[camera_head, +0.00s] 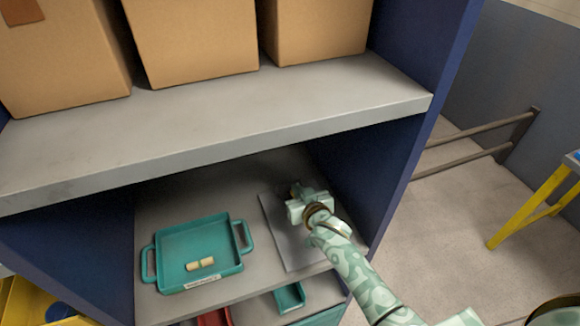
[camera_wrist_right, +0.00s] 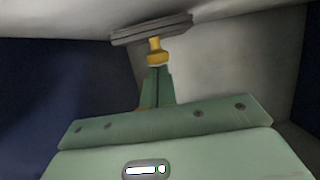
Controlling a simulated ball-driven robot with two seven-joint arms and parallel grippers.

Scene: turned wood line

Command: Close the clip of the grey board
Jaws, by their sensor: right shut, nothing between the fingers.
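The grey board (camera_head: 288,240) lies on the lower shelf, right of the teal tray. My right gripper (camera_head: 300,194) is over the far end of the board and covers part of it. In the right wrist view my right gripper (camera_wrist_right: 156,75) is shut with nothing between its fingers. Just beyond the fingertips is a small yellow piece (camera_wrist_right: 158,50), below a grey flat bar (camera_wrist_right: 150,29). I cannot tell whether these belong to the clip. The clip's state cannot be made out. My left gripper is not in view.
The teal tray (camera_head: 176,244) with two short wooden pieces (camera_head: 200,265) stands left of the board. The upper shelf (camera_head: 230,118) with cardboard boxes (camera_head: 190,40) overhangs it. A blue side panel (camera_head: 385,170) stands close on the right. Teal (camera_head: 290,297) and red bins sit below.

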